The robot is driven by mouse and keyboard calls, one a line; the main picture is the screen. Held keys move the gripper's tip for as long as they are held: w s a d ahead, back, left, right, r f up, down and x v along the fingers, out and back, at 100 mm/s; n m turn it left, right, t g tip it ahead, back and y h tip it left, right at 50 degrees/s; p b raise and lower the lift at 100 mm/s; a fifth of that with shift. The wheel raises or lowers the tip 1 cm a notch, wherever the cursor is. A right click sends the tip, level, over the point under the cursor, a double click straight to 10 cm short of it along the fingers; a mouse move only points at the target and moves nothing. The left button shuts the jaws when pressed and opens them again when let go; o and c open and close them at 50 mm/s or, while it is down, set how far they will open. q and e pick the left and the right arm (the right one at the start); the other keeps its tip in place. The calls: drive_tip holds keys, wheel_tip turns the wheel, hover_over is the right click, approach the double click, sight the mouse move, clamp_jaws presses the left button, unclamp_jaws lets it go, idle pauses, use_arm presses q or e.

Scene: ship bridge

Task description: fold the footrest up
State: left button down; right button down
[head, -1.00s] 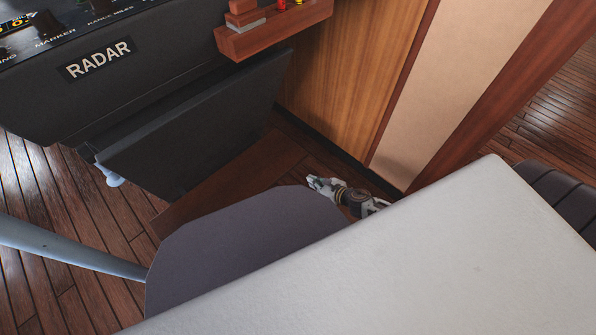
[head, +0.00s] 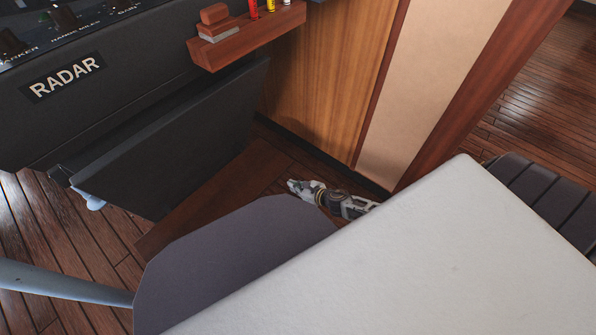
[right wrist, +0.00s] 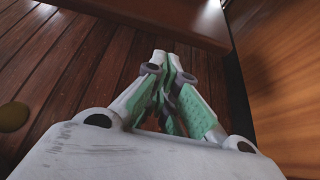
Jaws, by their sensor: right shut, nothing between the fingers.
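The footrest (head: 216,196) looks like a flat brown wooden board, low beneath the radar console in the head view. Its near part is hidden behind a grey rounded panel. In the right wrist view the footrest (right wrist: 165,22) seems to be the wooden board with a thick edge across the top. My right gripper (head: 293,186) is low over the floor, just right of the board's right end, fingers pointing left. In the right wrist view its fingers (right wrist: 166,62) are closed together and empty, pointing at the board's edge; contact cannot be told. My left gripper is out of view.
The radar console (head: 120,90) with a dark slanted lower panel (head: 175,150) overhangs the footrest. A wooden wall panel (head: 325,80) stands just beyond the right gripper. A small red-brown shelf (head: 250,35) holds coloured items. A large pale surface (head: 430,260) covers the lower right.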

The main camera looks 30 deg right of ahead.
sight(279, 175)
drive_tip(key=shift+w+a+r+b, duration=0.2)
drive_tip(key=shift+w+a, duration=0.15)
drive_tip(key=shift+w, duration=0.6)
drive_tip(key=shift+w+a+r+b, duration=0.15)
drive_tip(key=shift+w+a, duration=0.15)
drive_tip(key=shift+w, duration=0.7)
drive_tip(key=shift+w+a+r+b, duration=0.2)
drive_tip(key=shift+w+a, duration=0.15)
drive_tip(key=shift+w, duration=0.6)
drive_tip(key=shift+r, duration=0.15)
drive_tip(key=shift+r+p, duration=0.15)
drive_tip(key=shift+p, duration=0.15)
